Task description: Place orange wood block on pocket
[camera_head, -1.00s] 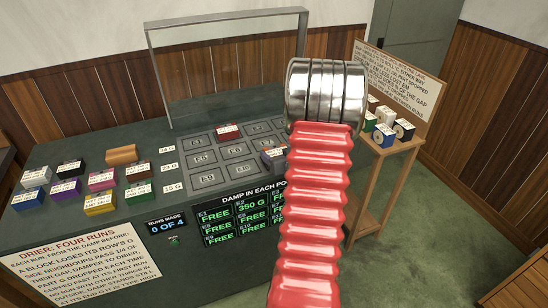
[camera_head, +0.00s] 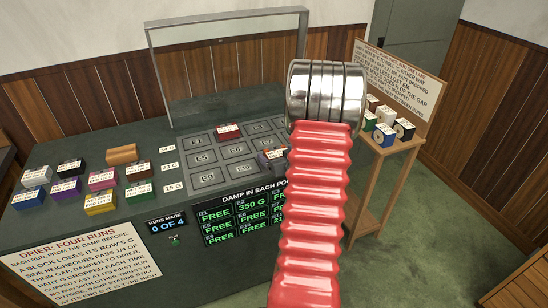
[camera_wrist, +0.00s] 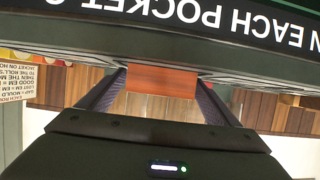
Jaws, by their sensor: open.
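In the wrist view an orange wood block (camera_wrist: 162,80) lies between the two dark fingers of my gripper (camera_wrist: 161,76), at the pocket-board side. My gripper is open, with a finger on either side of the block; contact cannot be made out. In the head view my gripper (camera_head: 270,158) is low at the right of the grey pocket board (camera_head: 205,184), mostly hidden behind my red arm. The pockets (camera_head: 236,151) are marked squares in rows; those at the right are hidden. Whether the block sits fully in a pocket cannot be told.
Several labelled coloured blocks (camera_head: 101,180) and a plain tan block (camera_head: 123,154) stand at the table's left. A dark red block (camera_head: 228,131) sits in a back pocket. A glass-like panel (camera_head: 230,70) rises behind. A side stand (camera_head: 385,150) holds several small blocks.

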